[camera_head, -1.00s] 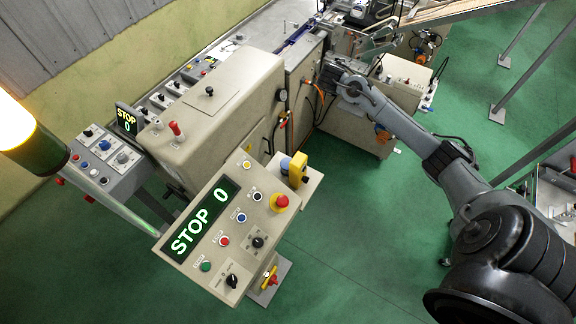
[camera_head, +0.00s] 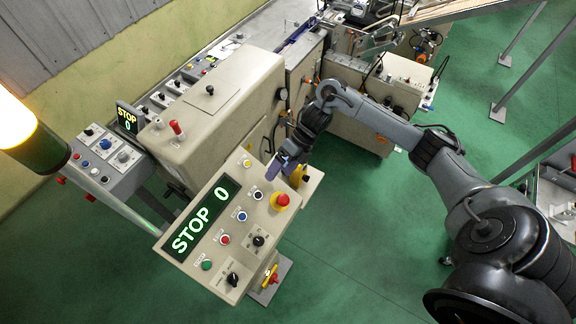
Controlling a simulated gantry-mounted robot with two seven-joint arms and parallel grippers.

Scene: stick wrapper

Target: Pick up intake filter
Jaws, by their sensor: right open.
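A yellow part (camera_head: 298,175), which may be the intake filter, stands on the small ledge at the upper right corner of the control panel. My right gripper (camera_head: 281,169) is open just left of it and partly covers it. The picture is too small to tell whether the fingers touch it or stand around it. My left gripper is not in view.
The tilted control panel (camera_head: 262,213) reads STOP 0; its red stop button (camera_head: 281,201) is close below the gripper. The beige machine housing (camera_head: 222,95) stands behind and left. Green floor (camera_head: 370,240) is open to the lower right.

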